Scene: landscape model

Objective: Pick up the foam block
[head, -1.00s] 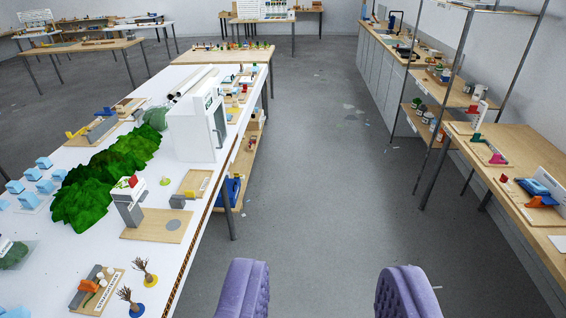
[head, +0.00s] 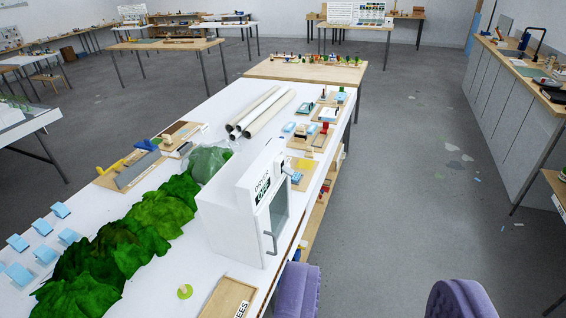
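No object is clearly recognisable as the foam block. Several small light blue blocks (head: 45,255) stand on the white table (head: 160,285) at the left. A long grey block (head: 138,171) lies on a wooden board farther back on the same table. I cannot tell whether any of these is foam. My gripper (head: 378,281) shows as two purple, tufted fingers at the bottom edge, widely apart with only floor seen between them. It is open and empty, and its lower part is cut off by the frame.
Green model hills (head: 125,245) and a white cabinet (head: 240,215) with a glass door stand on the white table. White tubes (head: 262,112) lie behind them. A wooden table (head: 305,71) adjoins the far end. A grey counter (head: 512,100) runs along the right.

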